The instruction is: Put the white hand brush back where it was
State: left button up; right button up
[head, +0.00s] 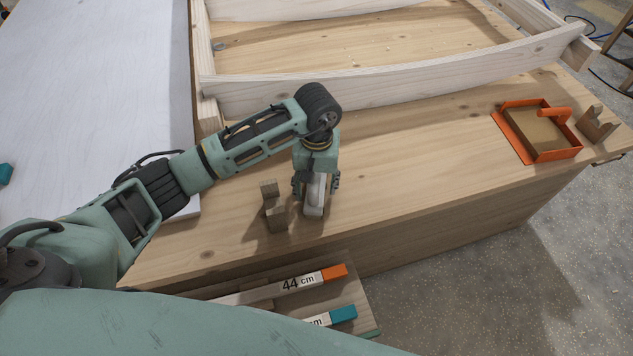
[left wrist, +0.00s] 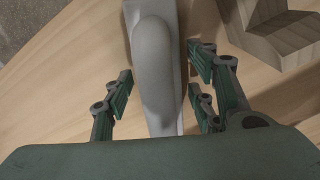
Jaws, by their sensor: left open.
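The white hand brush (head: 315,196) lies on the wooden bench top near its front edge, just right of a small notched wooden block. My left gripper (head: 316,186) points down over the brush, its fingers on either side of it. In the left wrist view the brush's rounded handle (left wrist: 153,75) runs between the open fingers (left wrist: 160,102), with a gap on the left side and little room on the right. The gripper hides part of the brush in the head view. My right gripper is not in view.
The notched wooden block (head: 273,208) stands close left of the brush; it also shows in the left wrist view (left wrist: 275,32). A pale wooden frame (head: 390,80) lies behind. Labelled sticks (head: 300,283) lie below the front edge.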

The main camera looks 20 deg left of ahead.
pick_arm(q)
jog(key=shift+r, duration=0.2)
notch_tip(320, 180, up, 11)
jog(key=p, duration=0.5)
jog(key=shift+f, duration=0.1)
jog(key=shift+r+p, duration=0.4)
jog(key=shift+r, duration=0.15)
dwell(0.6)
